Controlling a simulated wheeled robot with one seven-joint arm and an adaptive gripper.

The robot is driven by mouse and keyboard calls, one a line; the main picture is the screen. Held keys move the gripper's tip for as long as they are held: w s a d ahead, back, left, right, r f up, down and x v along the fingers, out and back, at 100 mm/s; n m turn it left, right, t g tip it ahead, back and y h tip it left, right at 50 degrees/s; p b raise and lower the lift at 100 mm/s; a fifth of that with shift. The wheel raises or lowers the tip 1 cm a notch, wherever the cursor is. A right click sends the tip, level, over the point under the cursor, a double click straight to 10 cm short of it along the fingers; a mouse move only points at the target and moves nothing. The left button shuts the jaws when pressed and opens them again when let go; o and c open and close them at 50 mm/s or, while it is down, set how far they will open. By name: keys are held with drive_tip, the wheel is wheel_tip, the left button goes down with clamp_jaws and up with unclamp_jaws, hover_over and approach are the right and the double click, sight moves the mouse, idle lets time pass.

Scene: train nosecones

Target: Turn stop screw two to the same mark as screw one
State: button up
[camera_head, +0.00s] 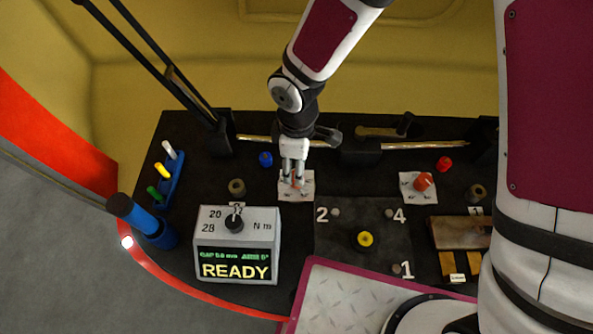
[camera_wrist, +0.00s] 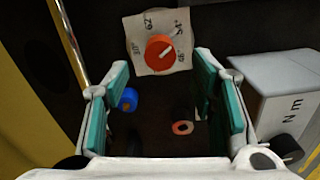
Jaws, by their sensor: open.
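One stop screw with an orange head (camera_wrist: 158,53) sits on a white card (camera_wrist: 139,25) at the top of the wrist view. The card's marks seem to read 38°, 62°, 54° and 46°. The white pointer slants up and right, roughly toward 54°. In the head view my gripper (camera_head: 293,181) is over this card (camera_head: 304,196) and largely hides the screw. My gripper (camera_wrist: 165,108) is open, its green pads apart with nothing held. A second orange screw (camera_head: 423,181) stands on another card (camera_head: 407,191) to the right; its pointer is too small to read. I cannot tell which is number one.
A grey box (camera_head: 237,213) showing READY stands left of the gripper. A dark plate (camera_head: 340,235) numbered 1, 2 and 4 holds a yellow knob (camera_head: 365,239). A blue cap (camera_head: 265,159), a dark nut (camera_head: 237,187) and a red cap (camera_head: 444,163) lie around. A rail runs behind.

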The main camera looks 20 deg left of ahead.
wheel_tip(320, 180, up, 6)
idle(0.7)
drive_tip(key=d+r+m+t+h+p, duration=0.15)
drive_tip(key=d+r+m+p, duration=0.25)
drive_tip(key=d+r+m, duration=1.05)
drive_tip(key=s+d+r+m+t+y+p, duration=0.1)
drive_tip(key=s+d+r+m+t+p, duration=0.1)
drive_tip(key=s+d+r, duration=1.2)
wheel_tip(320, 180, up, 3)
drive_tip(key=d+m+p, duration=0.1)
drive_tip(key=m, duration=0.1)
drive_tip(key=shift+d+m+t, duration=0.25)
drive_tip(key=shift+m+t, duration=0.1)
